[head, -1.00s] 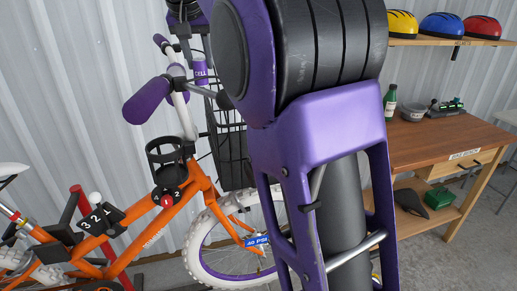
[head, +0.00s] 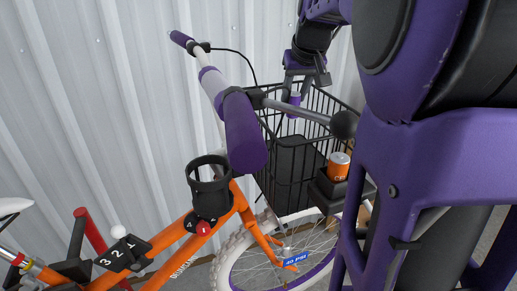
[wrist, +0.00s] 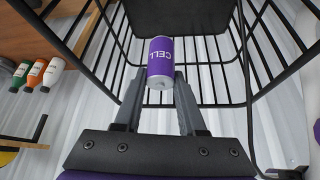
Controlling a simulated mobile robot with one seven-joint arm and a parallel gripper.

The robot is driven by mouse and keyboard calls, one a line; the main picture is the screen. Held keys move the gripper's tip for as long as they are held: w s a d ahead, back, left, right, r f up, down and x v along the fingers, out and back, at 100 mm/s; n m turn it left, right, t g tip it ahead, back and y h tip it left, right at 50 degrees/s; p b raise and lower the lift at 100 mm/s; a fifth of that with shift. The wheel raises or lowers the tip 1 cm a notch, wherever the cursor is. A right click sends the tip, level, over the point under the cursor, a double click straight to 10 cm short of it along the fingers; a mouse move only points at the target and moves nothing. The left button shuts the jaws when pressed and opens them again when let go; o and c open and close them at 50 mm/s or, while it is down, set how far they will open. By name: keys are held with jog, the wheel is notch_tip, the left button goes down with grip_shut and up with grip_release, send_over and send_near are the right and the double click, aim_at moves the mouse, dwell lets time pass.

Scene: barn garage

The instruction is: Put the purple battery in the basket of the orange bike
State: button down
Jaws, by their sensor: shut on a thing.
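The purple battery (wrist: 160,60), with a white CELL label, is between my gripper's two grey fingertips (wrist: 160,88) in the wrist view. My gripper is shut on it. In the head view, my gripper (head: 297,84) holds the purple battery (head: 294,104) over the basket's opening, at its back part. The basket (head: 285,182) is black wire mesh on the front of the orange bike (head: 215,222). Its bars (wrist: 222,68) surround the battery in the wrist view. How far the battery is below the rim is hard to tell.
The purple-gripped handlebar (head: 245,130) and a grey bar stand close to the basket. A wooden bench and bottles (wrist: 35,72) show left in the wrist view.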

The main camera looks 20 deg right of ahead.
jog(key=f, duration=0.5)
jog(key=f+b, duration=0.1)
jog(key=f, duration=0.4)
jog(key=shift+s+d+f, duration=0.1)
jog(key=shift+d, duration=0.1)
jog(key=shift+f+b, duration=0.2)
jog(key=shift+b, duration=0.2)
jog(key=shift+c, duration=2.4)
grip_release()
jog(key=shift+r, duration=0.1)
jog(key=shift+r, duration=0.1)
